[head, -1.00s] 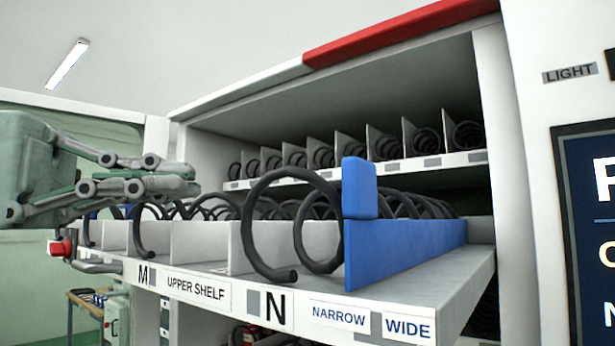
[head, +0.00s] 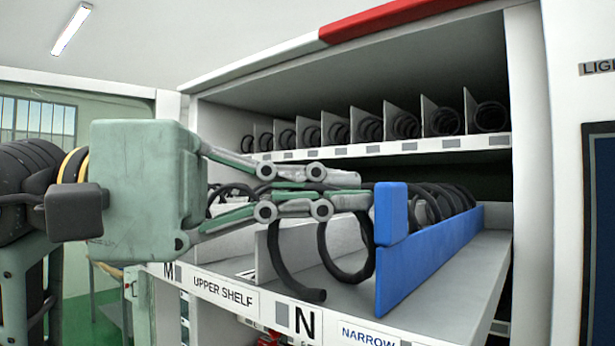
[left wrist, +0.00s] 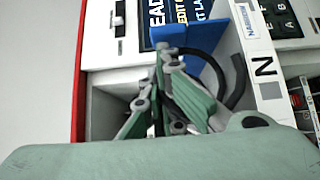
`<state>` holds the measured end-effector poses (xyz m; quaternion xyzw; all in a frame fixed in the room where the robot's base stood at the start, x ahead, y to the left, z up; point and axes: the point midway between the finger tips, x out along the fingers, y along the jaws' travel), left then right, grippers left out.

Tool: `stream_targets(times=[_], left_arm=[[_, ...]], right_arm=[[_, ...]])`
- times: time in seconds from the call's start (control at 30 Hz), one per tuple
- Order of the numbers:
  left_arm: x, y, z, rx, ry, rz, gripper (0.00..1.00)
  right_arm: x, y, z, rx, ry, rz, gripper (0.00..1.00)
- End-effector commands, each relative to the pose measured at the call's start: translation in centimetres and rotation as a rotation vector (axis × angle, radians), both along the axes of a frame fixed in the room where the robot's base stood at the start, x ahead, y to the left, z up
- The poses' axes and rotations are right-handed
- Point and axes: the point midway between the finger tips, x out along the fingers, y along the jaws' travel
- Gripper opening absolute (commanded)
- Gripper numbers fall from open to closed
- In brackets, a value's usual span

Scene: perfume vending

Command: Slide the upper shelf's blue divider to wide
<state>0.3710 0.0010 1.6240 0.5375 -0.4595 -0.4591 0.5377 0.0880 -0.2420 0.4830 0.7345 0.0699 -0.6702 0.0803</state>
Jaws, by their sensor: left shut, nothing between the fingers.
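The blue divider (head: 435,255) stands upright on the pulled-out upper shelf (head: 470,275), with a raised blue tab (head: 391,213) at its front. Its front end stands above the NARROW label (head: 366,334). My left gripper (head: 362,192) is shut and empty, its fingertips just left of the tab; I cannot tell whether they touch it. The left wrist view shows the gripper (left wrist: 170,58) close to the blue divider (left wrist: 210,48). The WIDE label is out of the head view. My right gripper is not in view.
Black spiral coils (head: 345,245) stand left of the divider in lane N, beside a white partition (head: 268,250). Bare shelf floor lies right of the divider, up to the cabinet's white side wall (head: 530,160). A fixed shelf (head: 400,147) with more coils runs above and behind.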

Motion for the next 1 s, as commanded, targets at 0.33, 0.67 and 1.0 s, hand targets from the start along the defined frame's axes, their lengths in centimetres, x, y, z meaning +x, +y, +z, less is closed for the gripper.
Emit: stream_targets(times=[0.33, 0.67, 1.0], left_arm=[[-1.0, -1.4, -0.1, 0.003, -0.005, 0.0, 0.0], [-2.9, -3.9, 0.0, 0.001, 0.0, -0.002, 0.0], [-2.9, -3.7, -0.1, 0.0, -0.001, -0.002, 0.0]], right_arm=[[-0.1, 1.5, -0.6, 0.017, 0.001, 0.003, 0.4], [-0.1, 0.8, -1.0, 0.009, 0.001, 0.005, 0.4], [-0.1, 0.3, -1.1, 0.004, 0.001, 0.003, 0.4]])
